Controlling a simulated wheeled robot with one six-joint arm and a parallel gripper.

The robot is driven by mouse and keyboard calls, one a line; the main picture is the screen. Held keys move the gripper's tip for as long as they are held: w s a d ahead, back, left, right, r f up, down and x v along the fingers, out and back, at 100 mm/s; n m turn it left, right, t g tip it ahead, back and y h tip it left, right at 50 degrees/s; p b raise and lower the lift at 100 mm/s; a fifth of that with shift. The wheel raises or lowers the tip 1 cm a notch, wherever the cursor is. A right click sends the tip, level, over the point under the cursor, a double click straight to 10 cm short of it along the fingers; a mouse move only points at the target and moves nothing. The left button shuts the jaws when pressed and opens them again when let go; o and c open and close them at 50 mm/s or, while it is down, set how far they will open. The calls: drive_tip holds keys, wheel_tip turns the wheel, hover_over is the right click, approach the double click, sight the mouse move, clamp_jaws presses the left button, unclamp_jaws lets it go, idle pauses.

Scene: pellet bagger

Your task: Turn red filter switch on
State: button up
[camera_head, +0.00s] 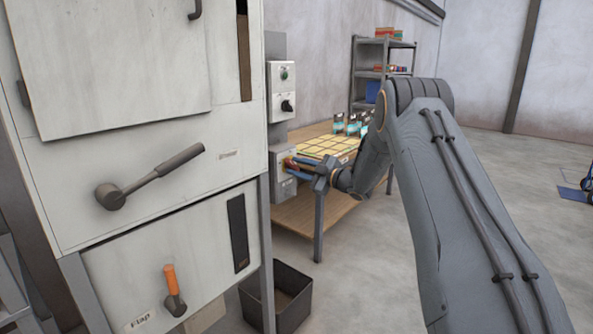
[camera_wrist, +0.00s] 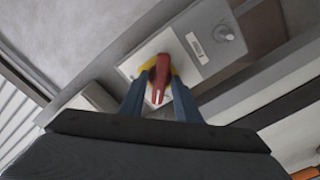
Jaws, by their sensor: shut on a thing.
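The red filter switch (camera_wrist: 159,75) is a red rotary handle on a yellow backing, set on a light grey switch box (camera_wrist: 150,50). In the wrist view the two blue-grey fingers of my gripper (camera_wrist: 160,92) are on either side of the red handle and shut on it. In the head view my gripper (camera_head: 297,168) reaches the grey switch box (camera_head: 281,178) on the side of the machine. The switch there is small and partly hidden by the fingers. I cannot tell from the handle whether it is on or off.
Above it is a control box (camera_head: 283,91) with a green button and a black knob. The machine (camera_head: 140,130) has a long lever and an orange-handled lever. A wooden table (camera_head: 310,212) stands behind my gripper, with a dark bin (camera_head: 290,305) on the floor.

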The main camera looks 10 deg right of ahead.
drive_tip(key=m, duration=0.4)
drive_tip(key=shift+f+m, duration=0.1)
drive_tip(key=shift+m, duration=0.2)
drive_tip(key=m, duration=0.4)
drive_tip(key=shift+f+m, duration=0.1)
drive_tip(key=shift+m, duration=0.2)
drive_tip(key=o, duration=0.7)
drive_tip(key=shift+s+d, duration=0.35)
drive_tip(key=shift+s, duration=0.05)
drive_tip(key=b+v, duration=0.1)
drive_tip(key=v, duration=0.6)
drive_tip(key=shift+a+r, duration=0.15)
drive_tip(key=shift+r, duration=0.05)
